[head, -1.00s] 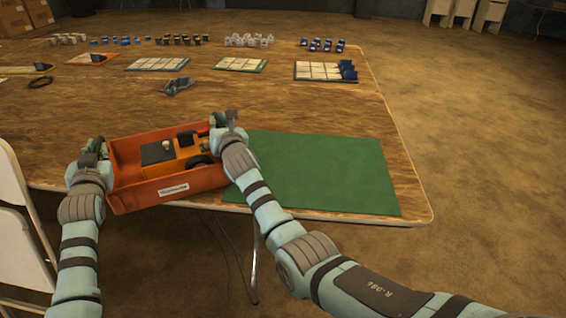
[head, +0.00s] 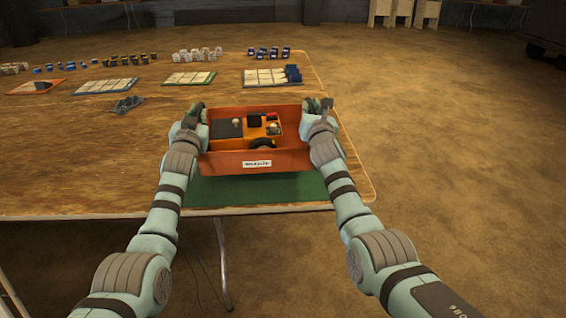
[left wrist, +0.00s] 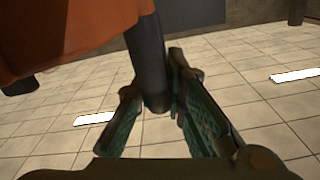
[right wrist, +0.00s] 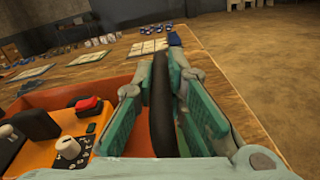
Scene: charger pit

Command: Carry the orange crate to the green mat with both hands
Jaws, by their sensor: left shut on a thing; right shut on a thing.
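The orange crate (head: 225,163) is in the middle of the head view, held between my two grippers. It covers much of the green mat (head: 262,192), whose front strip shows below it. Whether the crate touches the mat is hard to tell. My left gripper (head: 194,117) is shut on the crate's left handle, a dark bar (left wrist: 148,60) in the left wrist view. My right gripper (head: 318,112) is shut on the right handle, a dark bar (right wrist: 161,105) in the right wrist view. An orange device with a black panel, knob and red button (right wrist: 88,106) lies in the crate.
Several white-tiled trays (head: 190,78) and rows of small parts (head: 198,54) stand toward the table's back. A grey metal piece (head: 127,104) lies behind the crate to the left. The wooden table's right edge (head: 352,150) is just right of the crate.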

